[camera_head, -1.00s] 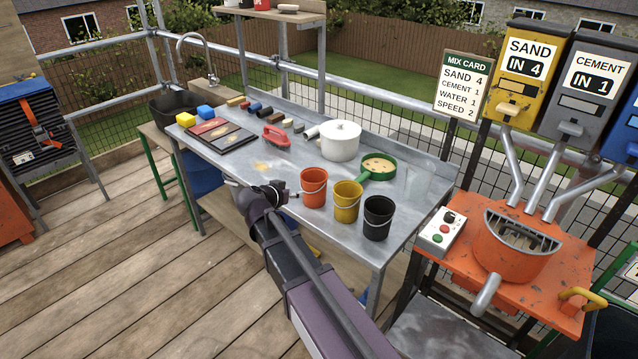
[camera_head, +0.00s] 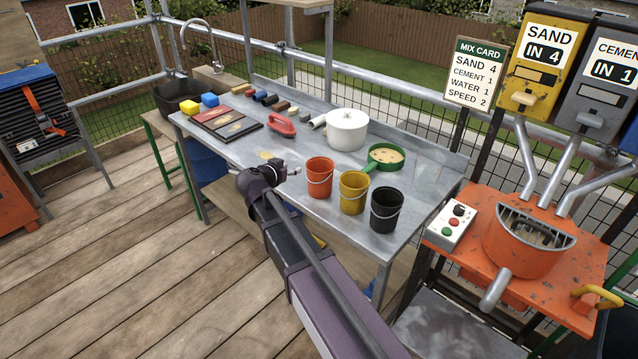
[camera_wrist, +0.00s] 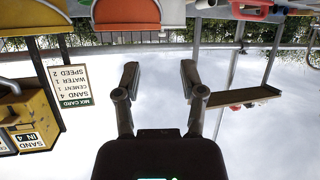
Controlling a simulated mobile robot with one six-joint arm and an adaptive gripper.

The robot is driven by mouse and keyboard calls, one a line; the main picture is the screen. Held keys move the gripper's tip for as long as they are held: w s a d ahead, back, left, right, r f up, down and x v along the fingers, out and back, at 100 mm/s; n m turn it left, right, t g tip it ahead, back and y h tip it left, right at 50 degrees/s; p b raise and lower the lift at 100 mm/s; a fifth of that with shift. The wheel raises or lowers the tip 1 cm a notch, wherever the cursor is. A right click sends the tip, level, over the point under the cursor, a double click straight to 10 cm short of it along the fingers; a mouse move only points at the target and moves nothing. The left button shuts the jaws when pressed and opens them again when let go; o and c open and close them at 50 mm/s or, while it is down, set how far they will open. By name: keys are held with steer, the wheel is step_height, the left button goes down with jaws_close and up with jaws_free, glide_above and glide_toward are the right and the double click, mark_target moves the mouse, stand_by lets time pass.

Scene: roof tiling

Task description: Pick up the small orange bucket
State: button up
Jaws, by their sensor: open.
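The small orange bucket (camera_head: 320,179) stands upright on the metal workbench (camera_head: 337,217), left of a yellow bucket (camera_head: 354,190) and a black bucket (camera_head: 385,209). My gripper (camera_head: 291,171) is just left of the orange bucket in the head view and looks apart from it. In the wrist view, which is upside down, my gripper (camera_wrist: 160,80) is open with nothing between its fingers. The orange bucket (camera_wrist: 125,14) shows there at the top edge, left of the finger gap and partly cut off. The yellow bucket (camera_wrist: 40,14) is at the top left.
A green pan (camera_head: 385,157) and white pot (camera_head: 346,130) stand behind the buckets. A red-handled float (camera_head: 281,125) and several small blocks lie further back. The orange mixer (camera_head: 525,245) is at the right. Bare benchtop lies left of the orange bucket.

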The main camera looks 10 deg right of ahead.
steer(key=b, duration=0.2)
glide_toward(311, 161)
steer(key=x, duration=0.3)
steer(key=shift+w+f, duration=0.2)
steer(key=shift+w, duration=0.05)
steer(key=shift+b+x, duration=0.95)
steer(key=shift+x, duration=1.7)
steer(key=shift+s+d+r, duration=0.1)
steer(key=shift+s, duration=0.05)
jaws_close()
